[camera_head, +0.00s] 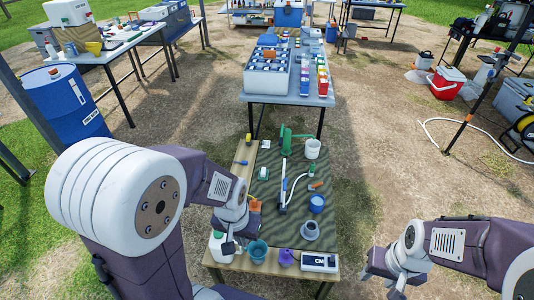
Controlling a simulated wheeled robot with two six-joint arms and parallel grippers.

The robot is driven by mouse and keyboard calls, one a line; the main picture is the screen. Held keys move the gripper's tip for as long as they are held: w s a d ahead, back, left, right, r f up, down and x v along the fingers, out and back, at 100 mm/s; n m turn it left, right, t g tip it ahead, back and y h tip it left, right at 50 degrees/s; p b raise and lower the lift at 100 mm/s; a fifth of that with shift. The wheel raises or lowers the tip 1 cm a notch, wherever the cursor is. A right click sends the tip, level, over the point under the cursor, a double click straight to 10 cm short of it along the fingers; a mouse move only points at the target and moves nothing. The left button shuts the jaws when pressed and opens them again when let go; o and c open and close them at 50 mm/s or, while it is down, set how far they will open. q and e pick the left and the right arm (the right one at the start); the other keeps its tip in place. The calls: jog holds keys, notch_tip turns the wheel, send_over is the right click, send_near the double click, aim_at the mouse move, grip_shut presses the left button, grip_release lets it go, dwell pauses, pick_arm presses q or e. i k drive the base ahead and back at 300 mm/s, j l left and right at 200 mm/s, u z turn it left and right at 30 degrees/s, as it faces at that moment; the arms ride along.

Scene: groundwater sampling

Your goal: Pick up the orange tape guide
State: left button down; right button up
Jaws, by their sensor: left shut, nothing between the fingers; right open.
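Two orange items show on the low table's dark mat, and I cannot tell which is the tape guide. One small orange piece (316,185) lies right of the pale curved hose. Another orange item (255,206) is at the mat's left edge, just right of my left wrist and partly hidden by it. My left gripper (229,246) is shut and empty over the table's front left, beside a white jug (217,249). My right gripper (383,285) is open and empty, off the table's right side above bare ground.
The low table (240,267) also holds a teal cup (258,251), a purple item (287,257), a CM box (319,262), a grey round piece (310,230), a blue cup (317,203), a white bucket (312,148) and a green hand pump (287,143). A bottle crate (267,82) stands behind.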

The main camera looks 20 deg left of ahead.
aim_at(255, 206)
jog(key=u, duration=0.8)
jog(key=i+l+u, duration=0.15)
jog(key=i+u, duration=0.25)
jog(key=i+l+u, duration=0.2)
jog(key=u, duration=0.15)
jog(key=i+l+u, duration=0.2)
jog(key=l+u, duration=0.2)
